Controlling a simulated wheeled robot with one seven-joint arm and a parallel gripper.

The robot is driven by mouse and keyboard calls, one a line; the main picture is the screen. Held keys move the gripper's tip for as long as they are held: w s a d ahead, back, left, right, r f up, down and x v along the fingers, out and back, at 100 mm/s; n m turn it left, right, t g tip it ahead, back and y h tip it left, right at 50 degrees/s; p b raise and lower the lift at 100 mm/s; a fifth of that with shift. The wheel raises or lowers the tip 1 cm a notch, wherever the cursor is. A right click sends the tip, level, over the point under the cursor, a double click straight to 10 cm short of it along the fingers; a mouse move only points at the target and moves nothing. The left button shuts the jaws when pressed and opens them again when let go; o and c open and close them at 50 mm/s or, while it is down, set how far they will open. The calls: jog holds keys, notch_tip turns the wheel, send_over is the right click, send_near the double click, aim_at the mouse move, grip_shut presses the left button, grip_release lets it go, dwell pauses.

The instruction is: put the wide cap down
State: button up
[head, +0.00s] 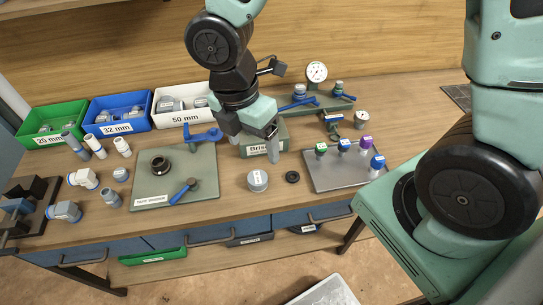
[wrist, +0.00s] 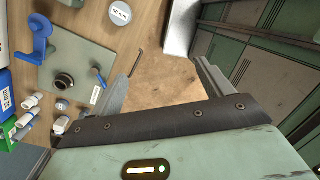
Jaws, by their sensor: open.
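The wide cap (head: 257,181), a grey-white round piece, stands on the bench just in front of the Bris-labelled box. In the wrist view the cap (wrist: 120,13) shows near the top edge, with a label that seems to read 50 mm. My gripper (head: 256,148) is open above the bench, behind and above the cap in the head view. In the wrist view the space between the fingers of my gripper (wrist: 165,82) is empty. The cap is apart from both fingers.
A green mat (head: 205,190) with a black ring fitting and blue tool lies left of the cap. A small black ring (head: 292,177) lies right of it. Green, blue and white bins (head: 181,120) stand at the back left.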

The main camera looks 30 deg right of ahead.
jog(key=s+r+m+y, duration=0.1)
jog(key=s+r+m, duration=0.2)
jog(key=s+m, duration=0.2)
jog(key=s+a+r+m+t, duration=0.1)
jog(key=s+r+m, duration=0.3)
jog(key=m, duration=0.6)
jog(key=shift+s+a+y, duration=0.3)
jog(key=shift+s+y, duration=0.1)
jog(key=shift+s, duration=0.45)
